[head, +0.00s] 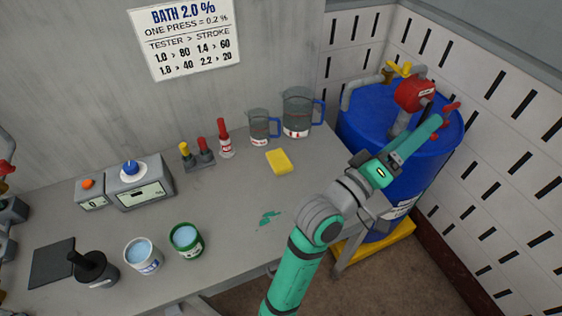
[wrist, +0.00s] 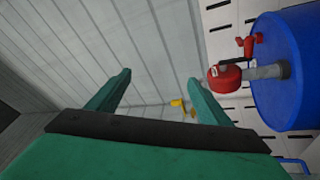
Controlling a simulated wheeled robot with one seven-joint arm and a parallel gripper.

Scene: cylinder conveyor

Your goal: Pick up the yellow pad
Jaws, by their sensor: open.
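The yellow pad (head: 279,161) lies flat on the grey bench, in front of the two clear jugs. It is not visible in the wrist view. My gripper (head: 440,112) is raised over the blue drum at the right in the head view, well to the right of the pad and apart from it. In the wrist view my gripper (wrist: 160,95) shows two green fingers spread apart with nothing between them.
The blue drum (head: 375,125) carries a red pump (head: 415,94). A green spill (head: 268,219) marks the bench. Two tubs (head: 186,240) stand at the front left.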

